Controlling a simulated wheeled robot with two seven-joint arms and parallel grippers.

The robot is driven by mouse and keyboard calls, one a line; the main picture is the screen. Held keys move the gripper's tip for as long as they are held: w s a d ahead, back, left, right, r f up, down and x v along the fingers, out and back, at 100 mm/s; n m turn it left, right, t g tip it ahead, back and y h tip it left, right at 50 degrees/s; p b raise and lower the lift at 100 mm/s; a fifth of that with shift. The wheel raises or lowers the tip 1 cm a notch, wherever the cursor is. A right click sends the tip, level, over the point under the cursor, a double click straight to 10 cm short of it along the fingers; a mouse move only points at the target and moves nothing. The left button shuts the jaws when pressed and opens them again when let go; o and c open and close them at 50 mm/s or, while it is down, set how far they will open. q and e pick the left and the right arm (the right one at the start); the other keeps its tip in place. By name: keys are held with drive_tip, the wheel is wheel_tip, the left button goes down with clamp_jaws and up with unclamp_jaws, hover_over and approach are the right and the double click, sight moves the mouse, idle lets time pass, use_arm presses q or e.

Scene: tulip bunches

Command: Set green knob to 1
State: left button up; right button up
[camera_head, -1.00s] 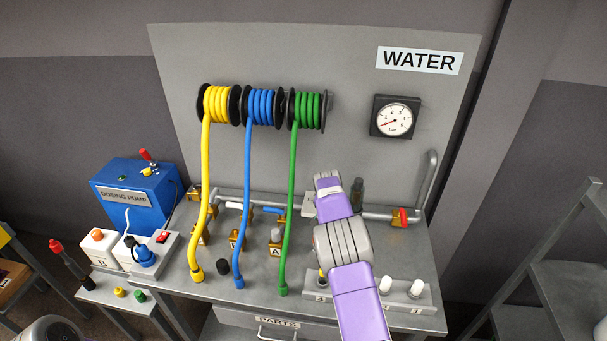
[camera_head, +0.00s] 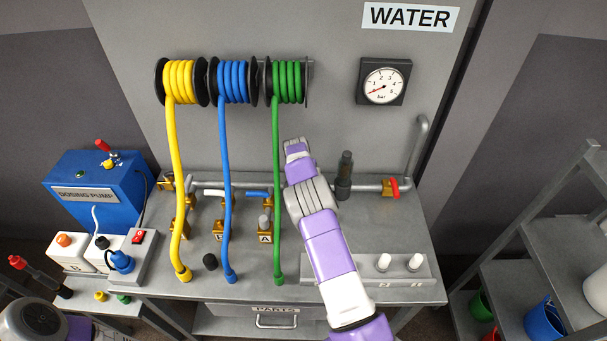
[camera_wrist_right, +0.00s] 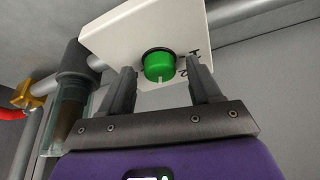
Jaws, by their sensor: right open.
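The green knob (camera_wrist_right: 158,66) sits in a black ring on a white box (camera_wrist_right: 120,38) in the right wrist view. A short white pointer line on its face points down, toward the wrist. Dark markings are printed right of the knob, only partly readable. My right gripper (camera_wrist_right: 163,85) is open, with one finger to each side of the knob; contact is not visible. In the head view my right gripper (camera_head: 295,148) is in front of the pipe, and the knob is hidden behind it. My left gripper is not in view.
A pipe (camera_head: 365,187) with a red-handled valve (camera_head: 394,188) runs behind. A dark cylinder (camera_head: 345,175) stands just right of the gripper. The green hose (camera_head: 277,190) hangs close to its left. A pressure gauge (camera_head: 384,82) is on the panel above.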

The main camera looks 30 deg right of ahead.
drive_tip(key=c, duration=1)
drive_tip(key=shift+c, duration=0.2)
